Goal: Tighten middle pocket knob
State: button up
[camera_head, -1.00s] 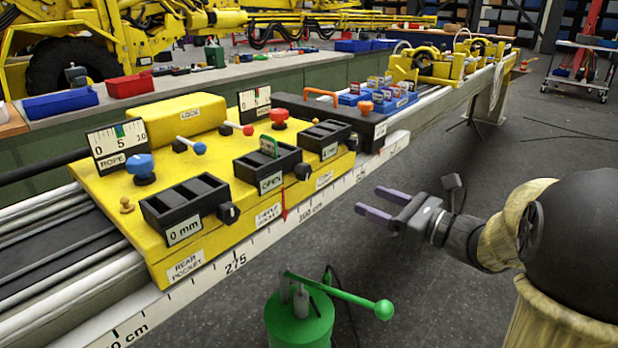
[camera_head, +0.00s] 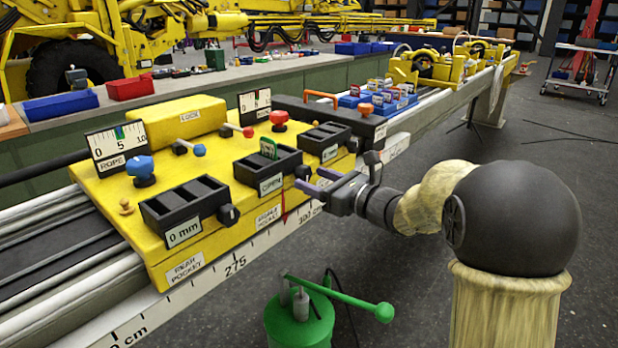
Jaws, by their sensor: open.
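Nothing is held.
A green stand with a lever (camera_head: 300,318) is on the floor below. The yellow block (camera_head: 140,240) carries blue and red knobs.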

jog(key=shift+x, duration=1.2)
jog(key=shift+c, duration=0.2)
jog(key=c, duration=0.9)
jog(key=shift+c, duration=0.2)
